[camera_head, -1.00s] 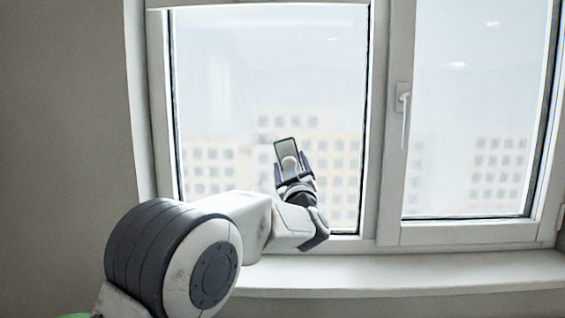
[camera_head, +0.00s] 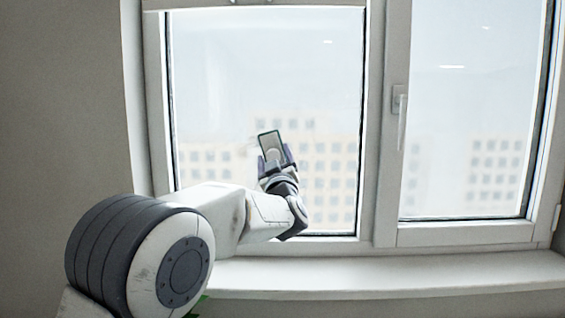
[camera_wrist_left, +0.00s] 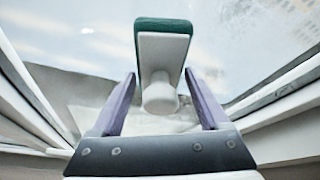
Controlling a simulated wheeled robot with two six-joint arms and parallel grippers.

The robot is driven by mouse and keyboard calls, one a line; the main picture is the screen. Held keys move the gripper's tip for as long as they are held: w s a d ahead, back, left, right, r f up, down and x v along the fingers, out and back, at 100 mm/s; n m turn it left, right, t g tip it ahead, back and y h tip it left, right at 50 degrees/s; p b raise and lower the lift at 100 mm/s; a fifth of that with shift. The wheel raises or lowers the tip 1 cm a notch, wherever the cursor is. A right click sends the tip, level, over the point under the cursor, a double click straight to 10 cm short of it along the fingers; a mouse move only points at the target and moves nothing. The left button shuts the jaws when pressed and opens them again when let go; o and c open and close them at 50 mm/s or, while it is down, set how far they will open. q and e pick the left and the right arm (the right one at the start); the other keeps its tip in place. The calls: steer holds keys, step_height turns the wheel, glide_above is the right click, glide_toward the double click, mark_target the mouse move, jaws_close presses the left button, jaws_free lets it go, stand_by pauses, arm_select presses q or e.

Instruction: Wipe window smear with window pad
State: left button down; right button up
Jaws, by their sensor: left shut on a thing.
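The window pad (camera_head: 271,144) is a small flat rectangle with a dark green face, a pale back and a white round knob. My left gripper (camera_head: 275,163) is shut on its knob and holds it up in front of the left window pane (camera_head: 225,85). In the left wrist view the pad (camera_wrist_left: 163,48) stands beyond the fingers of the left gripper (camera_wrist_left: 160,105). Whether the pad touches the glass cannot be told. A faint greyish haze shows on the glass in the wrist view; no clear smear outline stands out. My right gripper is not in view.
A white frame surrounds the panes, with a handle (camera_head: 400,110) on the middle post. The right pane (camera_head: 470,90) is clear of objects. A white sill (camera_head: 400,275) runs below the window. A grey wall (camera_head: 60,110) is at left.

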mark_target(282, 142)
arm_select(q)
steer(key=shift+a+f+b, duration=0.2)
steer(key=shift+a+b, duration=1.45)
steer(key=shift+a, duration=1.25)
steer(key=shift+a+r+b, duration=0.15)
steer(key=shift+a+b, duration=1.1)
steer(key=shift+a, duration=1.25)
steer(key=shift+a+b, duration=1)
steer(key=shift+a, duration=0.7)
steer(key=shift+r+p, duration=1.15)
steer(key=shift+r, duration=0.15)
steer(key=shift+d+f+p, duration=0.2)
steer(key=shift+d+p, duration=0.4)
steer(key=shift+d, duration=1.25)
steer(key=shift+s+d+p, duration=0.1)
steer(key=shift+d+p, duration=0.55)
steer(key=shift+d, duration=1.05)
steer(key=shift+d+r+p, duration=0.15)
steer(key=shift+d+p, duration=0.5)
steer(key=shift+d, duration=0.55)
steer(key=shift+d+p, duration=0.9)
steer(key=shift+d, duration=1.35)
steer(key=shift+d+p, duration=0.75)
steer(key=shift+d, duration=0.95)
steer(key=shift+w, duration=0.2)
